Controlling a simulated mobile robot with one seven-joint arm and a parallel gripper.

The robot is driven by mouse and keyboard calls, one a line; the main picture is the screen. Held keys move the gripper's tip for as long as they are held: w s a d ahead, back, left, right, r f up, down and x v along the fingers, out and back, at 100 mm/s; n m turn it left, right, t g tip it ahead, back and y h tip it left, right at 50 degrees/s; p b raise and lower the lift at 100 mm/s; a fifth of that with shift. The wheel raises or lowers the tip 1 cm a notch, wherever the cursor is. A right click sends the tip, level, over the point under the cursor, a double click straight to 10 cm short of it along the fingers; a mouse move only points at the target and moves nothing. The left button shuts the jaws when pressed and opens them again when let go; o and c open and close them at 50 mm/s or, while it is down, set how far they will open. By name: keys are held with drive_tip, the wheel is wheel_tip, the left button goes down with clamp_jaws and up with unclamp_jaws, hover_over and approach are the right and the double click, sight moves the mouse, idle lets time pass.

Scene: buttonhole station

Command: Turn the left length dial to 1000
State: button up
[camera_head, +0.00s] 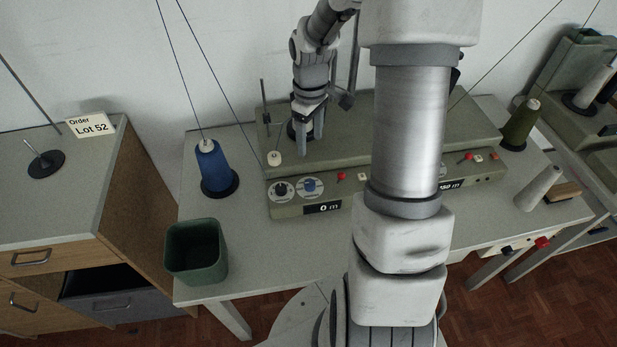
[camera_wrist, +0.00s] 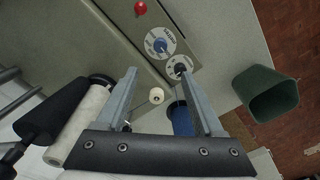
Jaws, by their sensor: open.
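The green-grey winding machine has two round dials on the left of its front panel: one with a dark knob (camera_head: 281,189) and one with a blue knob (camera_head: 309,185). The lettering on both is too small to read. The display (camera_head: 322,208) below them shows "0 m". In the wrist view, the blue knob (camera_wrist: 160,45) and the dark knob (camera_wrist: 180,68) lie beyond the fingertips. My gripper (camera_head: 309,150) hangs above the machine's top, behind the dials, with nothing held. Its fingers stand apart in the wrist view (camera_wrist: 154,74), touching neither dial.
A white round knob (camera_head: 275,158) sits on the machine close to my gripper. A blue thread cone (camera_head: 212,167) stands left, with a green bin (camera_head: 196,251) in front. Red buttons (camera_head: 341,177) lie right of the dials. My arm hides the machine's middle.

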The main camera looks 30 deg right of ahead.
sight(310, 182)
wheel_tip(310, 182, down, 16)
drive_tip(key=shift+r+b, duration=0.1)
drive_tip(key=shift+b, duration=0.25)
clamp_jaws()
idle(0.3)
